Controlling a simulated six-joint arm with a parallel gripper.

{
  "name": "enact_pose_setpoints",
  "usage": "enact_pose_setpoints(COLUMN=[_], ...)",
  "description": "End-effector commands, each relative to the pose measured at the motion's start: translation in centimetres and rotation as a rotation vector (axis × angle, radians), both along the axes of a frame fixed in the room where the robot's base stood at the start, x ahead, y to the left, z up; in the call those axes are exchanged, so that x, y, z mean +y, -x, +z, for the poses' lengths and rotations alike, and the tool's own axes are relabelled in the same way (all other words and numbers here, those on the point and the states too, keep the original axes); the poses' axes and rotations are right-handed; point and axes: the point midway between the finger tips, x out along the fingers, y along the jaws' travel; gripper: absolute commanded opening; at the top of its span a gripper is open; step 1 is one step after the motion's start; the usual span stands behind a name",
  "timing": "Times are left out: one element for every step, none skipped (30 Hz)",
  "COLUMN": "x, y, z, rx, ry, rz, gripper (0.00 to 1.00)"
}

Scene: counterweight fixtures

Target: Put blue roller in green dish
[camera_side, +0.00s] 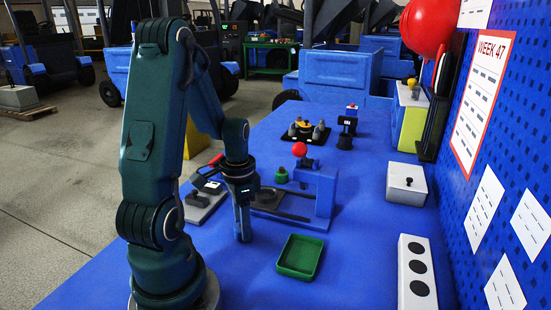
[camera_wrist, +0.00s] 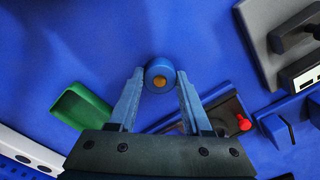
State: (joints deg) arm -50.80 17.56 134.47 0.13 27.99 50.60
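The blue roller (camera_wrist: 160,75) shows end-on in the wrist view, a blue round with an orange-brown centre. It is between the two fingertips of my gripper (camera_wrist: 160,71), which lie close along both its sides; I cannot tell whether they press on it. In the side view my gripper (camera_side: 243,232) points straight down, low over the blue table, and the roller cannot be made out clearly there. The green dish (camera_side: 300,257) is a shallow rectangular tray, empty, to the right of my gripper; part of it shows in the wrist view (camera_wrist: 82,106).
A blue fixture (camera_side: 318,193) with a red ball knob stands behind the dish. A grey device (camera_side: 203,200) stands left of my gripper. A white block with black discs (camera_side: 416,275) and a white box (camera_side: 406,184) line the right side. Table between gripper and dish is clear.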

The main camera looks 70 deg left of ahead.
Motion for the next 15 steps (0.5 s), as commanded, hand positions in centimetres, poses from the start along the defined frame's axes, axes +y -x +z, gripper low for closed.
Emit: enact_pose_setpoints(x=[0.0, 0.0, 0.0, 0.0, 0.0, 0.0, 0.0, 0.0, 0.0, 0.0, 0.1, 0.1, 0.1, 0.1, 0.2], y=[0.0, 0.0, 0.0, 0.0, 0.0, 0.0, 0.0, 0.0, 0.0, 0.0, -0.1, -0.1, -0.1, -0.1, -0.1], z=[0.0, 0.0, 0.0, 0.0, 0.0, 0.0, 0.0, 0.0, 0.0, 0.1, 0.2, 0.4, 0.6, 0.9, 1.4], rx=[0.0, 0.0, 0.0, -0.001, -0.001, -0.001, -0.001, -0.001, -0.001, -0.001, -0.002, -0.003, -0.003, -0.004, -0.005], ry=[0.0, 0.0, 0.0, -0.001, -0.001, -0.001, -0.001, -0.001, -0.001, -0.001, -0.002, -0.003, -0.003, -0.005, -0.006], rz=[0.0, 0.0, 0.0, 0.0, 0.0, 0.0, 0.0, 0.0, 0.0, 0.0, 0.0, 0.0, 0.0, 0.0, 0.0], gripper=[0.12, 0.01, 0.0, 0.0, 0.0, 0.0, 0.0, 0.0, 0.0, 0.0, 0.0, 0.0, 0.0, 0.0, 0.0])
